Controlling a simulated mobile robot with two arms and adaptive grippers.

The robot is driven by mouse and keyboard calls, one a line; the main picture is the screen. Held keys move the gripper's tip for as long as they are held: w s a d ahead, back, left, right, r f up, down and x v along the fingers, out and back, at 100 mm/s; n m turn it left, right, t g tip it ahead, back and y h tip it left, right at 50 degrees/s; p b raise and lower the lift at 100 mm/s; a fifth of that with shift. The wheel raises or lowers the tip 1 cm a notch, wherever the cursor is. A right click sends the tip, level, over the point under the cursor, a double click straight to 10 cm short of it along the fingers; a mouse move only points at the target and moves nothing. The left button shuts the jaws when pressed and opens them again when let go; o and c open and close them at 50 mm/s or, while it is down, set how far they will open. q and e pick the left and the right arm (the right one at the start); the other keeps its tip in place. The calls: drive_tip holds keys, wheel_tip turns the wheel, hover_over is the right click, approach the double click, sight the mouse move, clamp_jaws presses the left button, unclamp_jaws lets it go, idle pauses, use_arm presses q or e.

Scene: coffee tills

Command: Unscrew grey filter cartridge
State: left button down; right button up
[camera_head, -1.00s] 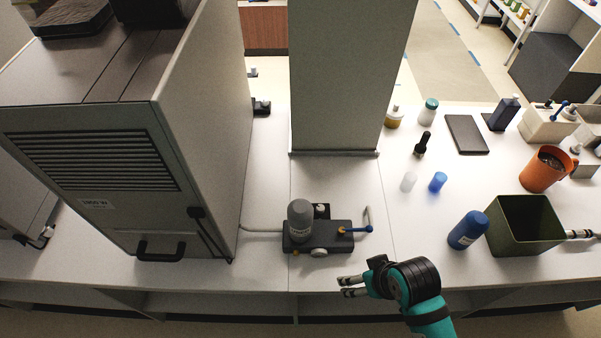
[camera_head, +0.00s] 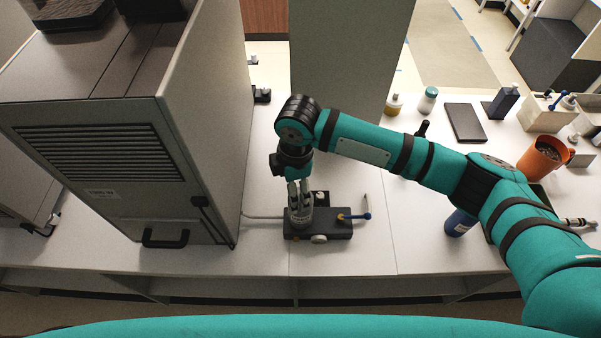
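The grey filter cartridge (camera_head: 301,220) stands upright on the left part of a dark manifold block (camera_head: 330,234) on the white counter. My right arm reaches in from the right, and its gripper (camera_head: 300,205) points down over the cartridge. The fingers are apart, one on each side of the cartridge's upper part, and hide much of it. I cannot tell if they press on it. My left gripper is not in view.
A large grey machine (camera_head: 190,130) stands close on the left, with a grey column (camera_head: 345,70) behind. A blue bottle (camera_head: 459,223) stands to the right, under my arm. An orange jug (camera_head: 543,158) is farther right. The counter in front of the block is clear.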

drive_tip(key=shift+w+d+r+h, duration=0.25)
drive_tip(key=shift+w+d, duration=0.25)
drive_tip(key=shift+w+d+r+h, duration=0.2)
drive_tip(key=shift+w+d+h, duration=0.05)
drive_tip(key=shift+w+d, duration=0.25)
drive_tip(key=shift+d+f+n+b, duration=0.15)
drive_tip(key=shift+f+n+b, duration=0.05)
drive_tip(key=shift+n+b, duration=0.1)
wheel_tip(320, 180, down, 9)
drive_tip(key=b, duration=0.9)
drive_tip(key=shift+b, duration=0.35)
drive_tip(key=shift+r+p, duration=0.35)
drive_tip(key=shift+r, duration=0.05)
drive_tip(key=shift+c, duration=0.8)
drive_tip(key=c, duration=0.9)
drive_tip(key=shift+o, duration=0.2)
drive_tip(key=n, duration=0.4)
drive_tip(key=shift+n, duration=0.4)
drive_tip(key=n, duration=2)
drive_tip(key=o, duration=1)
